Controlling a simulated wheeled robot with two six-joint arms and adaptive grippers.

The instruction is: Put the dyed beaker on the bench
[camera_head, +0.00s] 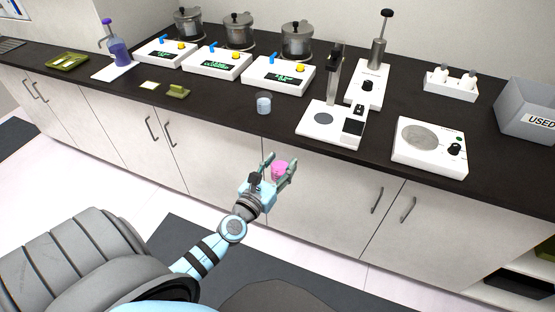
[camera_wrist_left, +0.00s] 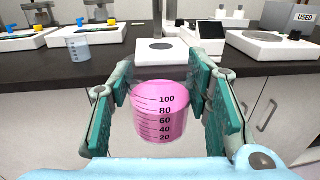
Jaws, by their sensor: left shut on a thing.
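The dyed beaker (camera_head: 280,170) is a small clear beaker with pink liquid and graduation marks. My left gripper (camera_head: 280,168) is shut on it and holds it upright in front of the bench edge. In the left wrist view the beaker (camera_wrist_left: 163,112) sits between the green finger pads. The bench (camera_head: 225,112) has a dark top over white cabinets and lies just beyond the gripper. My right gripper is not in view.
A clear beaker (camera_head: 264,103) with pale liquid stands near the bench's front edge. A white device with a post (camera_head: 331,122) stands right of it, then a plate device (camera_head: 430,146) and a grey USED bin (camera_head: 527,108). Dark bench top is free around the clear beaker.

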